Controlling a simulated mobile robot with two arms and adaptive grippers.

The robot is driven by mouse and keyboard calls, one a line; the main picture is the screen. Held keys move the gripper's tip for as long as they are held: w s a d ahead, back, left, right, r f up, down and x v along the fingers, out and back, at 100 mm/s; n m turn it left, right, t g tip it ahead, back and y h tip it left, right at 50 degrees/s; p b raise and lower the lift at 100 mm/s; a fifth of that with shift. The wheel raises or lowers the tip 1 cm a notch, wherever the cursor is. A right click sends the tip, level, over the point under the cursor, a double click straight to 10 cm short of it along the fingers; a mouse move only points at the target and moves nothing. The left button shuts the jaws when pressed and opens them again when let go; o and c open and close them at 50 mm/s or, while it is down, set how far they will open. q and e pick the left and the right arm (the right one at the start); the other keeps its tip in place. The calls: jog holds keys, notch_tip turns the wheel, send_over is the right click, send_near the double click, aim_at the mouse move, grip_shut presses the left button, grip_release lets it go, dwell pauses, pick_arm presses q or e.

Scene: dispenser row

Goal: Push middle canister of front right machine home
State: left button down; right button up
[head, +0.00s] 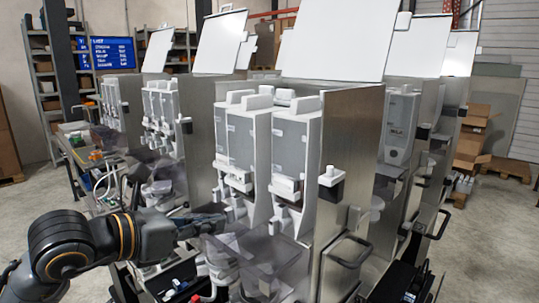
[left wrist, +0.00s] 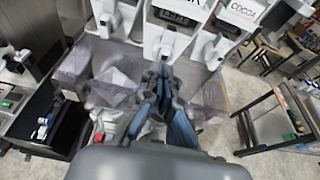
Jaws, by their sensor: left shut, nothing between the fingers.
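The nearest machine (head: 345,150) stands at the centre of the head view, with tall grey-white canisters (head: 295,145) side by side on its front. In the left wrist view, three canisters line the top edge. The middle canister (left wrist: 176,38) has a white front and a dark label, and its top is cut off. The right one (left wrist: 232,22) is marked COCOA. My left gripper (head: 218,222) is shut and empty, low in front of the machine. In the wrist view its fingers (left wrist: 161,78) point at the area under the middle canister; contact cannot be told. My right gripper is not in view.
Clear plastic guards (left wrist: 112,82) flank my left gripper below the nozzles. More machines stand at left (head: 160,115) and right (head: 400,125). A table (left wrist: 270,125) stands at the right in the wrist view, with open floor beside it.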

aim_at(225, 216)
pick_arm(q)
jog(key=shift+w+d, duration=1.05)
jog(key=shift+w, duration=0.35)
